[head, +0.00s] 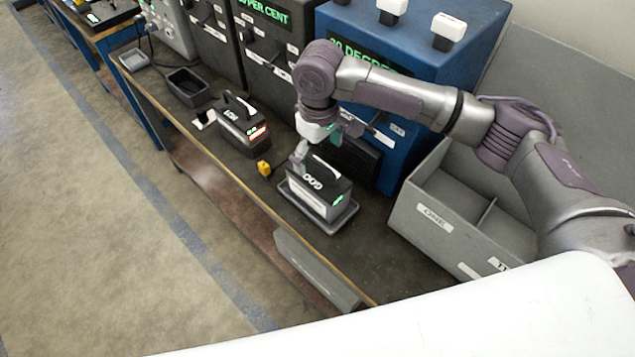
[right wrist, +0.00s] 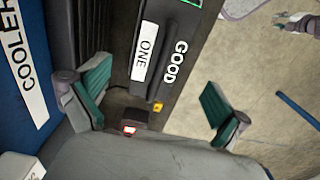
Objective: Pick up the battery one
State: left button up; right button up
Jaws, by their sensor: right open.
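Battery one (head: 322,194) is a dark box with a top handle, a white label and the word GOOD. It sits in a shallow grey tray (head: 342,221) on the bench. In the right wrist view battery one (right wrist: 167,58) shows the labels ONE and GOOD. My right gripper (head: 317,148) is above and just behind it in the head view. Its teal-padded fingers are open and apart, and the wrist view shows nothing between their tips being gripped. The exact gap to the handle is hard to tell. My left gripper is not in view.
Another battery (head: 241,126) with red and green lights stands to the left, with a small yellow object (head: 264,168) between. A blue machine (head: 420,40) stands behind. A grey divided bin (head: 432,212) labelled ONE is at right. The bench's front edge is close.

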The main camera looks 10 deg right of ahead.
aim_at(317, 172)
notch_tip(317, 172, down, 2)
jog(key=shift+f+p, duration=0.1)
jog(key=shift+p, duration=0.45)
notch_tip(317, 172, down, 2)
jog(key=shift+w+f, duration=0.1)
jog(key=shift+f, duration=0.65)
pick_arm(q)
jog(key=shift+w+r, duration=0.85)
pick_arm(e)
jog(key=shift+a, duration=0.1)
jog(key=shift+c, duration=1.2)
jog(key=c, duration=1.6)
jog(key=shift+w+r, duration=0.2)
jog(key=shift+r, duration=0.05)
